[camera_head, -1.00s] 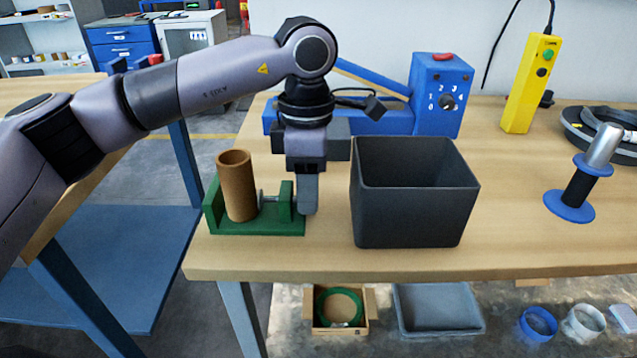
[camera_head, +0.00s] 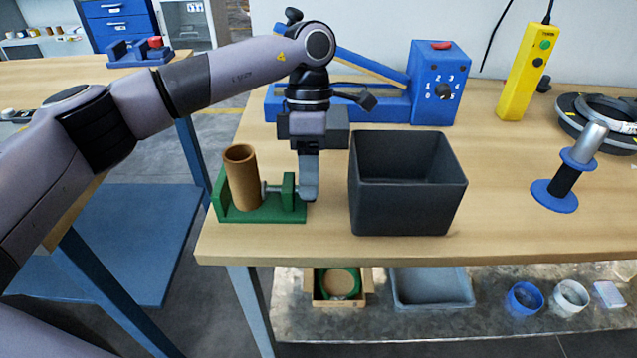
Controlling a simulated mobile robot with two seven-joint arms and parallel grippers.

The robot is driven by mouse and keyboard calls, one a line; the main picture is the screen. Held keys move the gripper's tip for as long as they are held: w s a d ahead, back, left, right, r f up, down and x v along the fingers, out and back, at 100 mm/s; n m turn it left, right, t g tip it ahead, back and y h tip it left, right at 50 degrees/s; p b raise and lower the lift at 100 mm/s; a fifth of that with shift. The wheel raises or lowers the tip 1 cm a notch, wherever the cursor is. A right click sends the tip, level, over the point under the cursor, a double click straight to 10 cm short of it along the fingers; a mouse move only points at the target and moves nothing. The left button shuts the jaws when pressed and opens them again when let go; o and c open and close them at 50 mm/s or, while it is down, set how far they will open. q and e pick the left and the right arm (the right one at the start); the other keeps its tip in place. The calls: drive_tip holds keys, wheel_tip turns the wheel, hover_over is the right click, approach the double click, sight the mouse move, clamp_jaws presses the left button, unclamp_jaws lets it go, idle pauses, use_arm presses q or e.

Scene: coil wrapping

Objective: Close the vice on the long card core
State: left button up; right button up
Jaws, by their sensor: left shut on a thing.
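The long card core (camera_head: 242,178), a brown open tube, stands nearly upright in the green vice (camera_head: 258,213) near the table's left front corner. The vice's fixed end is left of the core. A grey screw tip on its right side reaches to the core's lower side; I cannot tell whether it presses on it. My left gripper (camera_head: 308,188) points down at the right end of the vice. It is shut on the vice's handle, which the fingers mostly hide. My right gripper is out of view.
A dark open bin (camera_head: 408,210) stands just right of my left gripper. Behind are a blue machine with a dial (camera_head: 438,85) and a yellow control box (camera_head: 527,70). A blue-and-black spool holder (camera_head: 562,185) stands at the right. The table front between bin and spool holder is clear.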

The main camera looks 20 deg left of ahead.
use_arm(q)
drive_tip(key=o, duration=0.6)
drive_tip(key=shift+s+f+t+y+b, duration=0.2)
drive_tip(key=shift+s+t+y+b, duration=0.1)
drive_tip(key=shift+t+b, duration=0.65)
drive_tip(key=shift+d+t+b, duration=0.1)
drive_tip(key=shift+t+b, duration=0.45)
drive_tip(key=shift+b, duration=0.35)
drive_tip(key=shift+s+r, duration=0.1)
drive_tip(key=shift+r, duration=0.2)
